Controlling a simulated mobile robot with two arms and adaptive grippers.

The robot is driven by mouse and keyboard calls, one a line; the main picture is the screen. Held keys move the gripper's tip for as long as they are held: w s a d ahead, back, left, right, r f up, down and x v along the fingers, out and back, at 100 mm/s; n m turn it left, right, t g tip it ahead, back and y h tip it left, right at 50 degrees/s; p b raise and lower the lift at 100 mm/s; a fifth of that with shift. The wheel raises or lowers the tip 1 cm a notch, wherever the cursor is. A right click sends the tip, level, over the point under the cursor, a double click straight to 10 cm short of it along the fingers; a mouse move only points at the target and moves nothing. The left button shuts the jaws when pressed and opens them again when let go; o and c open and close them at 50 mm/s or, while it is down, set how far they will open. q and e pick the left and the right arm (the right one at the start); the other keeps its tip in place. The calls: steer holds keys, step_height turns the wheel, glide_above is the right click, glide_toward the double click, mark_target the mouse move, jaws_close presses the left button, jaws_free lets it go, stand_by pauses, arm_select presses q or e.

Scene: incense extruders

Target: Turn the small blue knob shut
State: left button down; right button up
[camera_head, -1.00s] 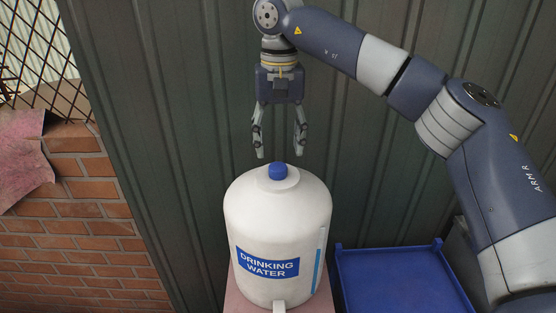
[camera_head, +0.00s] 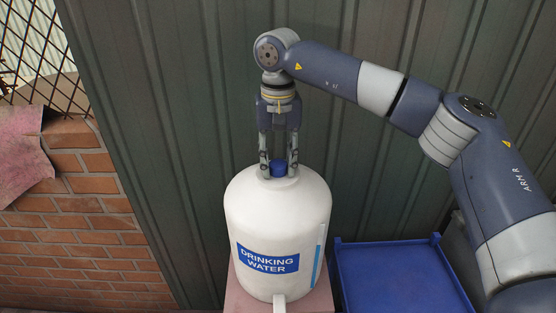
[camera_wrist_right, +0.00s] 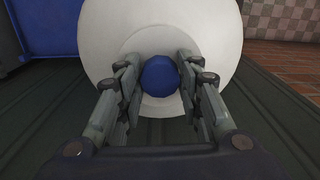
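The small blue knob (camera_head: 278,169) sits upright on top of a white water container (camera_head: 262,215) labelled "DRINKING WATER". My right gripper (camera_head: 278,168) points down over the container's neck, with one finger on each side of the knob. In the right wrist view, the knob (camera_wrist_right: 160,76) is centred between the fingertips of my right gripper (camera_wrist_right: 161,82), which appear to press against its sides. The knob's seat on the neck is partly hidden by the fingers. My left gripper is not in view.
The container stands on a pinkish support (camera_head: 319,301), with a white spout (camera_head: 279,304) at its lower front. A blue tray (camera_head: 395,280) lies to the right. A dark corrugated wall (camera_head: 170,110) is behind, and a brick wall (camera_head: 75,235) is at left.

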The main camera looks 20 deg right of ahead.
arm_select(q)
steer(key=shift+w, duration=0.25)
arm_select(e)
steer(key=shift+m, duration=0.8)
steer(key=shift+m+b, duration=0.35)
steer(key=shift+m, duration=0.35)
steer(key=m, duration=0.4)
steer(key=shift+a+m+b, duration=0.1)
steer(key=shift+m+b, duration=0.2)
steer(key=shift+b, duration=0.1)
steer(key=m, duration=0.5)
steer(key=shift+w+b, duration=0.1)
steer(key=shift+b, duration=0.25)
steer(key=m, duration=0.5)
steer(key=shift+w+r+m+b, duration=0.1)
steer(key=shift+m+b, duration=0.25)
steer(key=shift+m, duration=0.05)
arm_select(q)
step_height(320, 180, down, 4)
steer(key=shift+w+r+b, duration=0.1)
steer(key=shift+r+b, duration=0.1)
steer(key=shift+b, duration=0.15)
arm_select(e)
steer(key=m, duration=0.5)
steer(key=shift+w+r+m, duration=0.1)
steer(key=shift+m, duration=0.3)
